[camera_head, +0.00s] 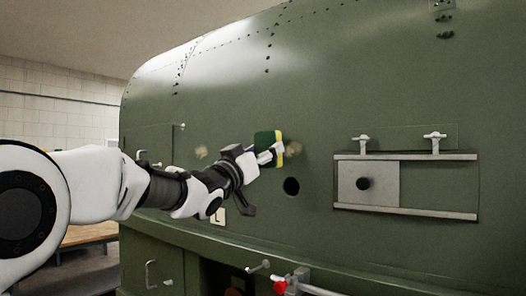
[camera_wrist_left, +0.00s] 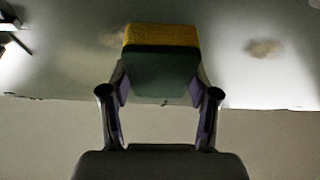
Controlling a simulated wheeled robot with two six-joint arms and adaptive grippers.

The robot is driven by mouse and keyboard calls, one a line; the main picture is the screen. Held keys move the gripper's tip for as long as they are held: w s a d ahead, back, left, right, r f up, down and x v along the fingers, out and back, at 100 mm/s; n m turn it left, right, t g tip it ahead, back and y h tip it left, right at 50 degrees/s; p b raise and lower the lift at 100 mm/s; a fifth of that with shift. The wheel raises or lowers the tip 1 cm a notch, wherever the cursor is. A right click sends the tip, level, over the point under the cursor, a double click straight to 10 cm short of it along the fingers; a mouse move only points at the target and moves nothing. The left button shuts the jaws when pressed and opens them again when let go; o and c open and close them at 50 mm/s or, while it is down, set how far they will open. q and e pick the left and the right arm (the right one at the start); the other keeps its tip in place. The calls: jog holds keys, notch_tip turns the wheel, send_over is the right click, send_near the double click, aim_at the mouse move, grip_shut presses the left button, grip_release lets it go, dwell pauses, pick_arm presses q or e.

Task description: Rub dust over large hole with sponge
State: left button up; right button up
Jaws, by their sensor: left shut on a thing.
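My left gripper (camera_head: 274,152) is shut on a sponge (camera_head: 266,139) with a dark green side and a yellow side. The sponge is at the green fuselage skin (camera_head: 330,90); I cannot tell whether it touches. In the left wrist view the sponge (camera_wrist_left: 161,60) sits between the two fingers (camera_wrist_left: 160,95), its yellow side toward the skin. A tan dust patch (camera_head: 293,149) shows just right of the sponge, above a round dark hole (camera_head: 291,187). Another dust patch (camera_head: 201,152) lies to the left. The wrist view shows two patches, one partly behind the sponge (camera_wrist_left: 112,38) and one to the right (camera_wrist_left: 263,48). My right gripper is not in view.
A railed panel (camera_head: 385,185) with a black knob and two T-handles above is on the right of the skin. A red-tipped fitting (camera_head: 283,286) and a handle (camera_head: 259,266) stick out low. A label (camera_head: 217,215) is below my left forearm.

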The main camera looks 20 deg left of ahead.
pick_arm(q)
jog(key=shift+w+d+f, duration=0.1)
jog(key=shift+w, duration=0.4)
jog(key=shift+p, duration=0.3)
jog(key=shift+w, duration=0.1)
jog(key=shift+w+d, duration=0.2)
jog(key=shift+w, duration=0.15)
jog(key=shift+p, duration=0.3)
jog(key=shift+w, duration=0.15)
jog(key=shift+d, duration=0.1)
